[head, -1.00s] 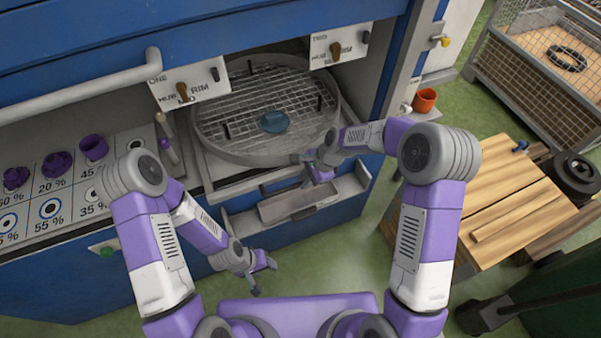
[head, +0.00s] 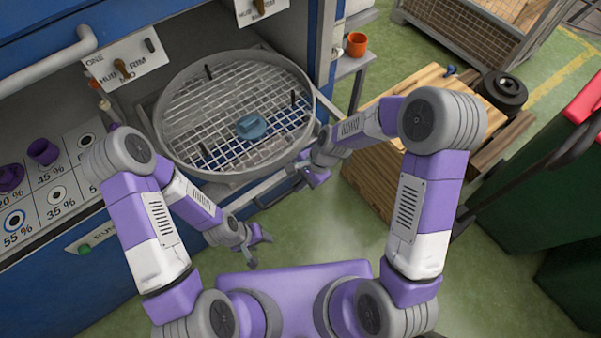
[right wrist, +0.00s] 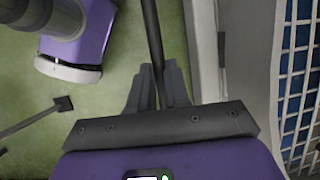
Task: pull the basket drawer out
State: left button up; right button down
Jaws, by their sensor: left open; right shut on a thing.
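The basket drawer (head: 222,177) is a round grey wire-mesh basket with a raised rim. In the head view it stands out in front of the blue cabinet, with a blue piece (head: 252,126) lying on its mesh. My right gripper (head: 303,172) is at the basket's front right. In the right wrist view its fingers (right wrist: 158,88) are shut on a thin dark handle bar (right wrist: 152,35), with the mesh (right wrist: 298,80) to the right. My left gripper (head: 257,243) is open and empty, low in front of the cabinet, apart from the basket.
A wooden crate-like table (head: 375,170) stands to the right, with a black wheel (head: 503,92) behind it. An orange cup (head: 356,44) is on a small shelf. A sheet with percent marks and purple parts (head: 43,151) lies at left. Green floor is open before the cabinet.

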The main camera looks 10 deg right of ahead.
jog(key=shift+s+d, duration=0.2)
jog(key=shift+s, duration=0.15)
jog(key=c, duration=1.1)
grip_release()
jog(key=p+v, duration=0.1)
jog(key=v, duration=0.6)
jog(key=shift+r+p, duration=0.25)
jog(key=shift+p, duration=0.15)
jog(key=shift+d, duration=0.1)
